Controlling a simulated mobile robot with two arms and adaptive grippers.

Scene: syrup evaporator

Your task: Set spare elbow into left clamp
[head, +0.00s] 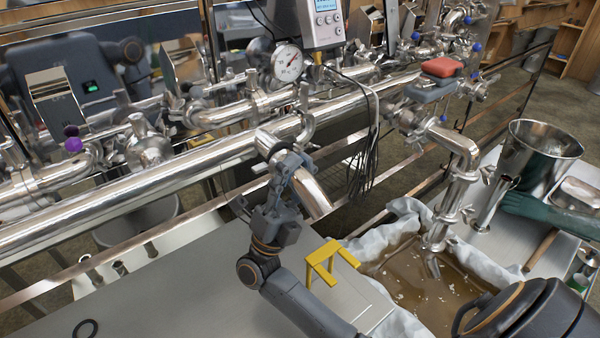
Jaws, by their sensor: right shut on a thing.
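My right gripper (286,162) is shut on a shiny steel elbow (311,192) in the middle of the head view. The elbow is partly hidden behind the fingers; one end points down toward the metal table. It is held in front of the long steel pipe (215,160), and I cannot tell whether it touches the pipework. Several clamps and fittings sit along the pipes, including one at the left (148,148); I cannot tell which is the left clamp. My left gripper is out of view.
A cloth-lined basin (425,275) of brown liquid lies to the right. A steel bucket (541,152) and green glove (550,213) are farther right. A dial gauge (287,62) stands above the pipes.

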